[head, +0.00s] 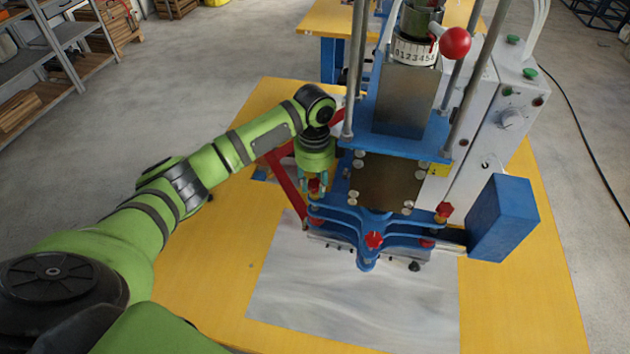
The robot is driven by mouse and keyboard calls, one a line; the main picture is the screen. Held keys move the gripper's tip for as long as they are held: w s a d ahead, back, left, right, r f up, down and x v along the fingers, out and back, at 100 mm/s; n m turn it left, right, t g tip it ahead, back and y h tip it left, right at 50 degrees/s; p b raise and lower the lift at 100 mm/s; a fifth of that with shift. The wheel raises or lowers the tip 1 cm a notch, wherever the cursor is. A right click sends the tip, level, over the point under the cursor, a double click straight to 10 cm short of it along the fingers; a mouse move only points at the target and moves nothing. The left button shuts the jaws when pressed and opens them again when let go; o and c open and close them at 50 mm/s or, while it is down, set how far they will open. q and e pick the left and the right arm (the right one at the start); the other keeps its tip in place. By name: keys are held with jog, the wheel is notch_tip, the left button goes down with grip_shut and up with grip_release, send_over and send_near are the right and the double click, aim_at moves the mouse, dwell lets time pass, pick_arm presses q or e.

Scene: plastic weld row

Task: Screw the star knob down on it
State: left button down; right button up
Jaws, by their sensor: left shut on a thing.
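A blue press fixture (345,225) with stacked plates stands on the yellow table. A red star knob (374,240) sits at its front, another red knob (444,211) at its right corner. A third red knob (315,187) is at the left corner, between the fingers of my left gripper (316,184). The left gripper points down and is shut on this knob; the fingers partly hide it. I cannot tell how far the knob is from the plate under it. My right gripper is not in view.
The press has upright steel rods (357,70), a red ball handle (455,43) and a number dial. A red bar (285,185) slopes beside my left gripper. A blue box (503,218) stands at the right. The grey sheet (350,310) in front is clear.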

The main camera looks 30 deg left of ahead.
pick_arm(q)
jog(key=m, duration=0.3)
jog(key=shift+a, duration=0.1)
jog(key=m, duration=1.2)
jog(key=c, duration=0.9)
grip_release()
